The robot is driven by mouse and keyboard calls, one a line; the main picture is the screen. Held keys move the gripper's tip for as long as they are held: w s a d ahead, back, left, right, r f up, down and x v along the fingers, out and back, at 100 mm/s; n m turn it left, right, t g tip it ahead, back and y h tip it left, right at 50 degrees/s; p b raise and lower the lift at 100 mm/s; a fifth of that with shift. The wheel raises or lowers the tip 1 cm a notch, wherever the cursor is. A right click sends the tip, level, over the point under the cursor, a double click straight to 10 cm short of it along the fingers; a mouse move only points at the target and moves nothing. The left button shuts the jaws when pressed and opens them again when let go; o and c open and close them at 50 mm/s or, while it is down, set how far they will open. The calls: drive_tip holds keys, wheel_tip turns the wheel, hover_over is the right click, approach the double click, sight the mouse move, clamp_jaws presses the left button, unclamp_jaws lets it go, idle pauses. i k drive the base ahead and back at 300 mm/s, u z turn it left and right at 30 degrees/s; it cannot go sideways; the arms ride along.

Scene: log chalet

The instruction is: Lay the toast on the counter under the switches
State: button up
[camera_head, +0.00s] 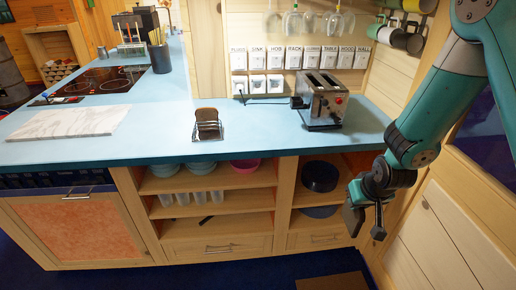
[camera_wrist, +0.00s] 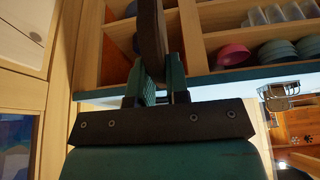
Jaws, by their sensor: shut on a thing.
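My gripper (camera_head: 366,208) hangs below counter height, in front of the shelves at the right. In the wrist view my gripper (camera_wrist: 163,92) is shut on a thin dark brown slab (camera_wrist: 151,35), which looks like a slice of toast seen edge-on. In the head view the slab is dark and hard to make out. The labelled white switches (camera_head: 293,59) are on the wall above the blue counter (camera_head: 255,125). Another brown slice (camera_head: 207,117) stands in a wire rack (camera_head: 208,132) on the counter, left of the switches.
A marble board (camera_head: 70,122) and black hob (camera_head: 103,80) are at the left. Glasses (camera_head: 292,22) hang above the switches. The counter between rack and toaster is mostly clear.

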sight(257, 140)
drive_tip(key=k, duration=0.2)
drive_tip(key=u, duration=2.1)
drive_tip(key=i, duration=1.5)
drive_tip(key=z, duration=2.5)
drive_tip(key=i, duration=0.55)
drive_tip(key=z, duration=0.1)
